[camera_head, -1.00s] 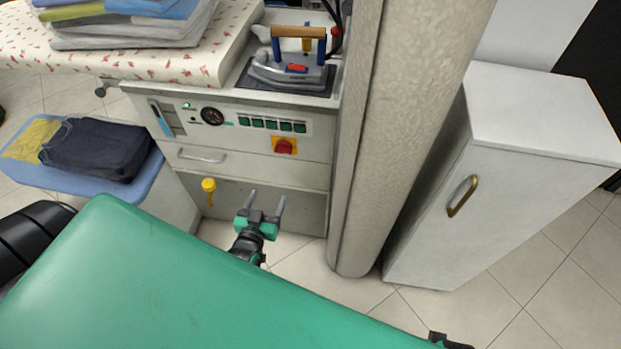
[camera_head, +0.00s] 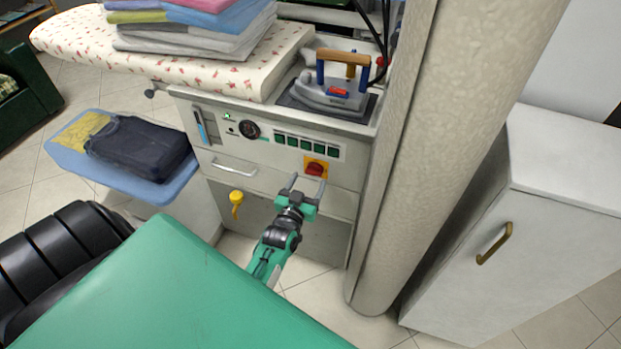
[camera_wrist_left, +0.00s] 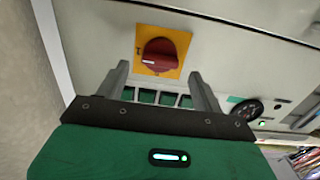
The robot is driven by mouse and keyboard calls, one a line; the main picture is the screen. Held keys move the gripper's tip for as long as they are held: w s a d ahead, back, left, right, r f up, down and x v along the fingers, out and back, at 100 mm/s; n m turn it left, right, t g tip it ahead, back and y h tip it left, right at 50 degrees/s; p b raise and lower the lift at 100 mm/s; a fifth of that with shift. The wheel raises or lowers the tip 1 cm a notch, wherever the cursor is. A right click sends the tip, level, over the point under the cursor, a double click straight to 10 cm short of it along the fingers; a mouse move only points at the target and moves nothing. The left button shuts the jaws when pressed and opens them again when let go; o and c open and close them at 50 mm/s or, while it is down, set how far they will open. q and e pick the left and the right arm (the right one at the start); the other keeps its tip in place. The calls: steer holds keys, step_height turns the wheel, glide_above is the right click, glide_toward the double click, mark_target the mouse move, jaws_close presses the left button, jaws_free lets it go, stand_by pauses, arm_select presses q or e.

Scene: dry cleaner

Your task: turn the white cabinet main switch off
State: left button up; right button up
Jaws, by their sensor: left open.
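The white cabinet (camera_head: 228,185) stands ahead, with a panel of green buttons, a round gauge and a lit green light. Its main switch (camera_head: 314,169) is a red rotary knob on a yellow plate at the panel's right. The red knob also shows in the left wrist view (camera_wrist_left: 160,55), with a white mark on it. My left gripper (camera_head: 307,187) is open and empty, just below the switch in the head view. In the left wrist view its two fingers (camera_wrist_left: 158,84) point toward the knob and appear apart from it. My right gripper is not in view.
An iron (camera_head: 333,92) rests on the cabinet top beside a padded ironing board (camera_head: 250,70) with folded clothes. A beige column (camera_head: 430,150) stands close on the right, before a grey-white cupboard (camera_head: 560,210).

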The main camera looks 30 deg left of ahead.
mark_target(314, 172)
arm_select(q)
steer(key=shift+x, duration=1.3)
steer(key=c, duration=1)
